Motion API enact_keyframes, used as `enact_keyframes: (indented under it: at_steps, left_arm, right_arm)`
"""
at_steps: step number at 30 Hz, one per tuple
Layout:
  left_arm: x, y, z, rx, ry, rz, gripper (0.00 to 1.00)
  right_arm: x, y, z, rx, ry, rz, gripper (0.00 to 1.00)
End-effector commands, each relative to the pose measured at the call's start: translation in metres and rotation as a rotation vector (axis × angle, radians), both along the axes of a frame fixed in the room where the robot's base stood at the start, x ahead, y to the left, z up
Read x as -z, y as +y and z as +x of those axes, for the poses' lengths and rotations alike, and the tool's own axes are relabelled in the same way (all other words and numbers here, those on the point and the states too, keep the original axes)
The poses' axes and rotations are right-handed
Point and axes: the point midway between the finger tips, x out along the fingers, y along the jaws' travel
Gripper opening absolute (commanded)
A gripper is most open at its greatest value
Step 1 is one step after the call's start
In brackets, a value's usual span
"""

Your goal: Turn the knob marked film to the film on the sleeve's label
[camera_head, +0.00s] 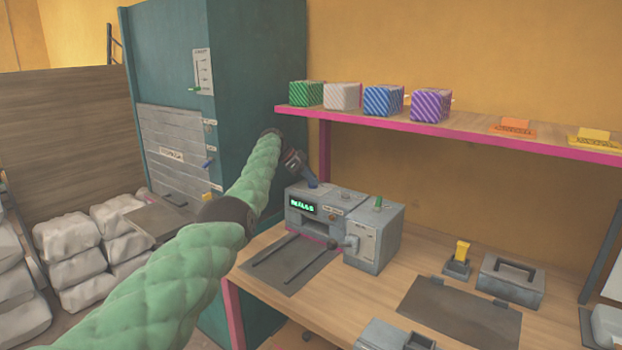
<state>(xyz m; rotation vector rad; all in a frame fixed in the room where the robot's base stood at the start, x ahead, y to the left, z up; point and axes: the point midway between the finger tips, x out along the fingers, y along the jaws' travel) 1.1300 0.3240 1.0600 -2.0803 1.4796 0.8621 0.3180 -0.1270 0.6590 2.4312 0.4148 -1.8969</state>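The grey press machine (330,222) stands at the back left of the bench, with a green lit display on its front. A blue knob-like part (312,183) shows on its top left. A green-topped knob (378,203) stands on its right-hand box. The markings are too small to read, so I cannot tell which knob is marked film. My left gripper (303,173) reaches down over the machine's top left, at or just above the blue part; contact is unclear. Its fingers are too small to tell open from shut. I cannot make out the sleeve's label. My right gripper is out of view.
A shelf (455,128) with several striped blocks hangs above. A teal cabinet (262,60) stands at left behind my arm.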

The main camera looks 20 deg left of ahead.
Motion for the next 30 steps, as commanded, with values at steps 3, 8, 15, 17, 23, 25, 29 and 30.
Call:
enact_keyframes:
  at_steps: [3, 8, 15, 17, 23, 25, 29, 30]
  left_arm:
    - [-0.006, 0.007, -0.002, -0.001, -0.003, 0.001, 0.34]
    - [-0.023, 0.024, -0.007, -0.002, -0.002, 0.001, 0.34]
    - [-0.045, 0.044, -0.015, -0.001, -0.001, 0.0, 0.34]
    - [-0.049, 0.047, -0.016, -0.001, -0.001, 0.0, 0.34]
    - [-0.054, 0.051, -0.017, 0.0, 0.0, 0.0, 0.34]
    - [-0.054, 0.051, -0.017, 0.0, 0.0, 0.0, 0.34]
    - [-0.054, 0.051, -0.017, 0.0, 0.0, 0.0, 0.34]
    - [-0.054, 0.051, -0.017, 0.0, 0.0, 0.0, 0.34]
  right_arm:
    - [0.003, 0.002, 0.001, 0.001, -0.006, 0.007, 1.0]
    - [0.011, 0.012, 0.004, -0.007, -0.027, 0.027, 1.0]
    - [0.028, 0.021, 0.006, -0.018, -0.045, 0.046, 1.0]
    - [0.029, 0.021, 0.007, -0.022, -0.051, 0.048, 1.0]
    - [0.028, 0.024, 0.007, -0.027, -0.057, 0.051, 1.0]
    - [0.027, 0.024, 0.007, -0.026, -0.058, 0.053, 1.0]
    - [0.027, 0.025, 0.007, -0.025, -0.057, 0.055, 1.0]
    - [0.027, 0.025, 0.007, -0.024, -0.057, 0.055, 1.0]
